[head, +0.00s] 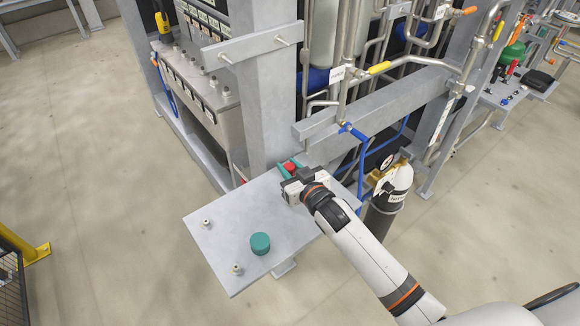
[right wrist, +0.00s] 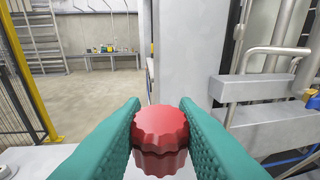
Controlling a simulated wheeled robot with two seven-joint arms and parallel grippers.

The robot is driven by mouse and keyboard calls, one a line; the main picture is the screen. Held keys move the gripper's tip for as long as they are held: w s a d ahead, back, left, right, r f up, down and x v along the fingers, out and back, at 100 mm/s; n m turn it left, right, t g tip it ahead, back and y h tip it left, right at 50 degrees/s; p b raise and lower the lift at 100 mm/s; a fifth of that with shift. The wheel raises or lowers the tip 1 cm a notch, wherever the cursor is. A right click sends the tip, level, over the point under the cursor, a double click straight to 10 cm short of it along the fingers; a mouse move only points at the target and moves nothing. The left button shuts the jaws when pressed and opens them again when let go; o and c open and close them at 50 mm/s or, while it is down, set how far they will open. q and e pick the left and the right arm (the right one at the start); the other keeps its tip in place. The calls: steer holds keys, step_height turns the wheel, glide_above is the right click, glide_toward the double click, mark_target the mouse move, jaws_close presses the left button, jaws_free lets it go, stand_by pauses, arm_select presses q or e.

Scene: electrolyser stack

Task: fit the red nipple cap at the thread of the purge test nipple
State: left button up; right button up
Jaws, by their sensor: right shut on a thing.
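The red nipple cap (right wrist: 160,132), ribbed around its side, is between the two green fingers of my right gripper (right wrist: 160,140), which is shut on it. In the head view the cap (head: 290,167) is a small red spot at the right gripper (head: 291,168), over the far end of a grey plate (head: 225,240). Two small metal fittings stand up from this plate, one at the left (head: 206,222) and one near the front (head: 237,269); both are apart from the cap. I cannot tell whether either is the purge test nipple. My left gripper is not in view.
A green round cap (head: 260,243) sits on the plate between the front fitting and my right arm. A grey post (head: 265,100) and beam (head: 385,98) stand behind the gripper. A blue-handled valve (head: 352,131) and a gas cylinder (head: 390,195) are to its right.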

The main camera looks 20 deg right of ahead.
step_height(320, 180, down, 3)
steer(key=shift+f+b, duration=0.1)
steer(key=shift+b, duration=0.9)
steer(key=shift+f+b, duration=0.6)
steer(key=shift+f, duration=0.35)
steer(key=shift+p, duration=0.4)
steer(key=shift+f+b, duration=0.9)
steer(key=shift+f, duration=0.35)
stand_by(0.4)
steer(key=o, duration=1)
